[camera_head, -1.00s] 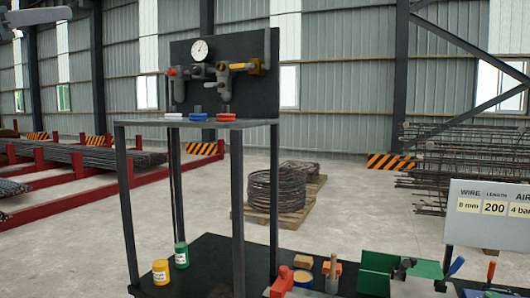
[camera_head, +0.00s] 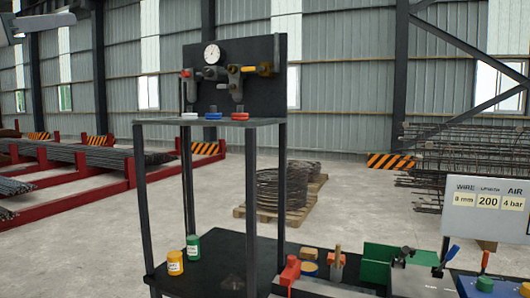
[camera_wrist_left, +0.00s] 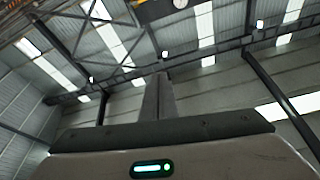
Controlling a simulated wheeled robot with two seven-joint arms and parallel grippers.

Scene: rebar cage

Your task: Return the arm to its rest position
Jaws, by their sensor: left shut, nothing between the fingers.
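My left gripper (camera_head: 62,20) shows at the top left corner of the head view, grey, partly cut off by the frame edge. It is up in the air, clear of the bench and the stand. In the left wrist view its fingers (camera_wrist_left: 157,97) are together and point up toward the roof, with nothing between them. The wrist housing with a green light fills the bottom of that view. My right gripper is in neither view.
A dark stand (camera_head: 150,200) carries a gauge panel (camera_head: 262,95) and coloured rings on its shelf. Yellow (camera_head: 175,263) and green (camera_head: 193,248) jars stand below. A sign (camera_head: 486,208) is at right. Coiled wire (camera_head: 285,185) sits on a pallet behind.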

